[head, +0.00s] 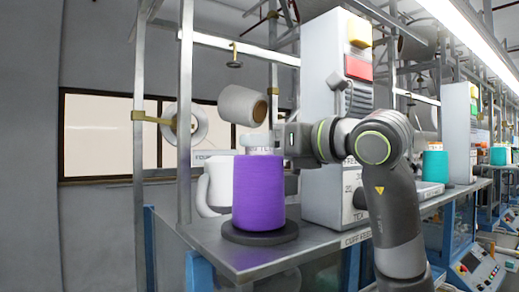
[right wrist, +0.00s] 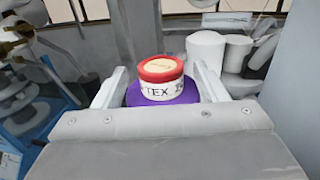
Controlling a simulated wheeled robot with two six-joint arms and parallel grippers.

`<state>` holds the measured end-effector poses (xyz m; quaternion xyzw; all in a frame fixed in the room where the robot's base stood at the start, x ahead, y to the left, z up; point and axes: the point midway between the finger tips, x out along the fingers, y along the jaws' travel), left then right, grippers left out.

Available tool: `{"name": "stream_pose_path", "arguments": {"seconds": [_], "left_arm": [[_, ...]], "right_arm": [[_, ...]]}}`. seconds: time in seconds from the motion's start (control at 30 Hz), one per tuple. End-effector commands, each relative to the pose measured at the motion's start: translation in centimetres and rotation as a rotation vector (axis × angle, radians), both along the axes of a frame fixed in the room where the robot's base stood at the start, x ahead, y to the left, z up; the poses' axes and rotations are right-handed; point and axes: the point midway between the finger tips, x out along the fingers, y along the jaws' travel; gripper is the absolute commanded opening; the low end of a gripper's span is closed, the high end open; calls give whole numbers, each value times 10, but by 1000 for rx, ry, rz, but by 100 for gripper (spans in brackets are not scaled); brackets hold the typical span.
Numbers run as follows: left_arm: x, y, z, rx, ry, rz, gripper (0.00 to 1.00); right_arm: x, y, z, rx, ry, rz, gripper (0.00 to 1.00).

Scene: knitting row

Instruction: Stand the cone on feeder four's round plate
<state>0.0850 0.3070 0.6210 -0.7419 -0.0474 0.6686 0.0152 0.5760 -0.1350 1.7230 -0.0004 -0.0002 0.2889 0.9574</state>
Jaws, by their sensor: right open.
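The purple cone (head: 258,190) stands upright on a dark round plate (head: 236,236) near the front corner of the metal table. My right gripper (head: 262,142) is at the cone's narrow top, its arm coming in from the right. In the right wrist view, the open fingers (right wrist: 158,82) lie on either side of the cone's red and white top collar, lettered "TEX" (right wrist: 162,80), with gaps visible. The purple body (right wrist: 132,97) shows below the collar. The cone's underside on the plate is hidden. My left gripper is not in view.
A tall white cabinet (head: 322,80) stands close to the right. The table's front edge is clear.

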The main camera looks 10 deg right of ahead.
Motion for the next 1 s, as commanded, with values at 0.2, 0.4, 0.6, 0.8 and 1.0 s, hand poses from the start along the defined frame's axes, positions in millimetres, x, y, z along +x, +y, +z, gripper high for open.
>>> {"name": "stream_pose_path", "arguments": {"seconds": [0.2, 0.4, 0.6, 0.8, 1.0], "left_arm": [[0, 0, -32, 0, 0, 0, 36], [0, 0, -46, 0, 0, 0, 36], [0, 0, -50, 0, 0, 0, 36], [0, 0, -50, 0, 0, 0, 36], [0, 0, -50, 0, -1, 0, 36]], "right_arm": [[-39, -27, -5, -1, -6, -5, 66], [-64, -43, -3, -1, -4, -3, 66], [-76, -50, -1, 0, 0, 0, 66], [-77, -51, 0, -1, 1, 1, 66], [-77, -51, 0, 0, 0, 1, 66]]}}
